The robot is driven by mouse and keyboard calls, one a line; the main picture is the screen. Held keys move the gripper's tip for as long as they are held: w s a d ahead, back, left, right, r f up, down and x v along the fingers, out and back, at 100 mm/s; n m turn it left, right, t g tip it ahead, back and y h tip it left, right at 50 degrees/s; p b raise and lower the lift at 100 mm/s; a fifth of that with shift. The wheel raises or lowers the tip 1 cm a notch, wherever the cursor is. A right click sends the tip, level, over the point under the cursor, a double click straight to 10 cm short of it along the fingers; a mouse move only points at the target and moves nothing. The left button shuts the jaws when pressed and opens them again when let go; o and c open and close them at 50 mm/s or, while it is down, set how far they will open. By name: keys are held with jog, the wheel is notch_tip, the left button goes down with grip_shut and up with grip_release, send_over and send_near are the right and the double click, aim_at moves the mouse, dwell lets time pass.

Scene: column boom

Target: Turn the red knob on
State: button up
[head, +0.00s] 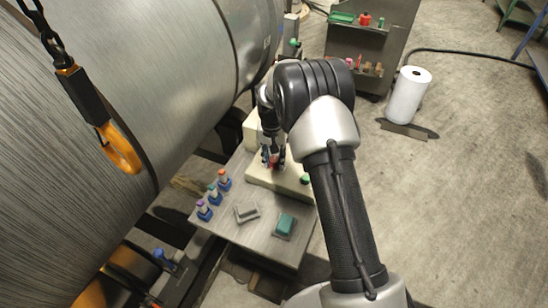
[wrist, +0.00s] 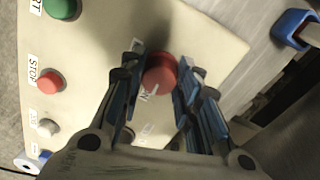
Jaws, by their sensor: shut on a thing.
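The red knob (wrist: 160,73) is round with a pale pointer line and sits on a cream control panel (wrist: 95,28). In the wrist view it is between the two fingers of my gripper (wrist: 158,82), which is shut on it. Part of the lettering beside the knob is hidden by the fingers. In the head view my gripper (head: 273,158) reaches down to the cream panel on the grey table, and the knob is mostly hidden there.
A green START button (wrist: 62,8), a red STOP button (wrist: 50,82) and a grey button (wrist: 47,128) are beside the knob. The table also holds several blue-based pegs (head: 204,211), a grey bracket (head: 246,213) and a teal block (head: 286,223).

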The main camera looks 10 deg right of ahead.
aim_at(273, 159)
jog(key=shift+m, duration=0.4)
jog(key=o, duration=1.1)
jog(key=r, duration=1.2)
jog(key=shift+w+a, duration=0.1)
jog(key=shift+a, duration=0.1)
